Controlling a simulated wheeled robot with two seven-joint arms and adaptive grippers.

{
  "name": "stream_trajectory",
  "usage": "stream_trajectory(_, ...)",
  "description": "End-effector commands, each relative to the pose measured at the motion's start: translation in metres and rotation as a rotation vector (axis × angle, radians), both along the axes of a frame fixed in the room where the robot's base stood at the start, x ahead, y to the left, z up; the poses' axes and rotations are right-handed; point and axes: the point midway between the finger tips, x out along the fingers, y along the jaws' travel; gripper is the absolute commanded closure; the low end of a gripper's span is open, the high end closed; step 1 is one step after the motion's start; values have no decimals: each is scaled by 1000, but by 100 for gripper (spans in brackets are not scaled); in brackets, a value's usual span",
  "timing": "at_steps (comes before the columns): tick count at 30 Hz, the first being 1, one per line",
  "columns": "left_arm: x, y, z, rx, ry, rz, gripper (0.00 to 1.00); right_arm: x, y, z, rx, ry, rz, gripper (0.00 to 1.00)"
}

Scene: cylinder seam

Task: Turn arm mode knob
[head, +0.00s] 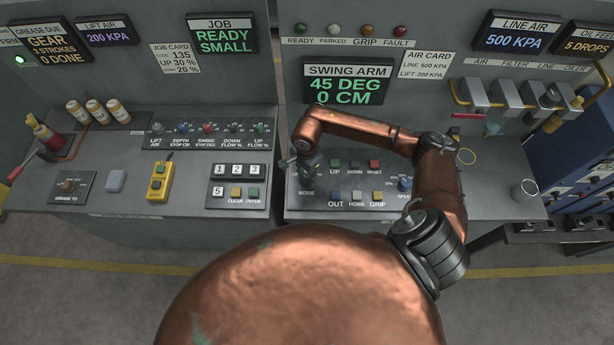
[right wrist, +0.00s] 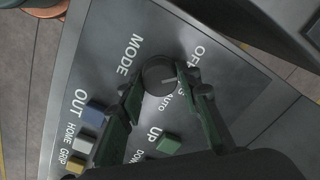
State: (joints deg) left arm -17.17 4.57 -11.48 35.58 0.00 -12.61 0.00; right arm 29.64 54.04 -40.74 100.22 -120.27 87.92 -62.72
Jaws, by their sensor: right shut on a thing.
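The arm mode knob (right wrist: 158,75) is a dark round knob on the grey swing-arm panel, seen in the right wrist view beside the word MODE. A pale pointer line on it faces the OFF and AUTO side; the middle label is partly hidden. My right gripper (right wrist: 155,88) has its green fingers on both sides of the knob, shut on it. In the head view my right gripper (head: 308,172) is over the panel's left part, above the MODE label, and hides the knob. The swing arm display (head: 346,86) reads 45 DEG, 0 CM. My left gripper is not in view.
The left desk holds a keypad (head: 238,181) and a yellow pendant (head: 159,182).

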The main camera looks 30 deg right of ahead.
Motion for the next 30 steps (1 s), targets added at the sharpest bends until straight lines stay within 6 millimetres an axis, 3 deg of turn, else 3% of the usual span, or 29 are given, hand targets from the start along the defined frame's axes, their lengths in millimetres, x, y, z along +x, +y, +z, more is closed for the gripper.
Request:
stream_trajectory(8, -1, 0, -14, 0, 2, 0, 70, 1, 0, -2, -1, -1, -128, 93)
stream_trajectory(30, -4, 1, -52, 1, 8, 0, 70, 0, 0, -1, -1, 0, -678, 93)
